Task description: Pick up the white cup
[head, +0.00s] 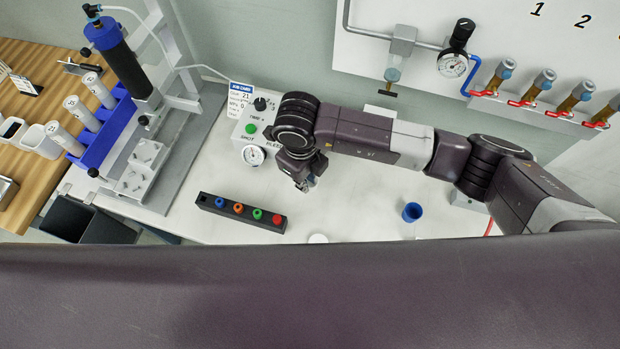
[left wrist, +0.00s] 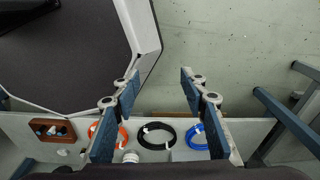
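A small white round thing (head: 318,238), which may be the white cup, shows at the lower middle of the head view on the white bench. A dark part of my body hides its lower side. A blue cup (head: 412,212) stands to its right. My right gripper (head: 306,184) points down over the bench, above and a little left of the white thing in the picture, apart from it. Its fingers are too small to judge. My left gripper (left wrist: 158,82) is open with nothing between its fingers. A small white-topped container (left wrist: 130,156) shows beyond its left finger.
A black block with coloured sockets (head: 240,210) lies left of the white thing. A control box with a gauge (head: 258,130) stands behind. Coiled orange, black and blue tubes (left wrist: 158,136) lie on a shelf below a large dark panel (left wrist: 80,50).

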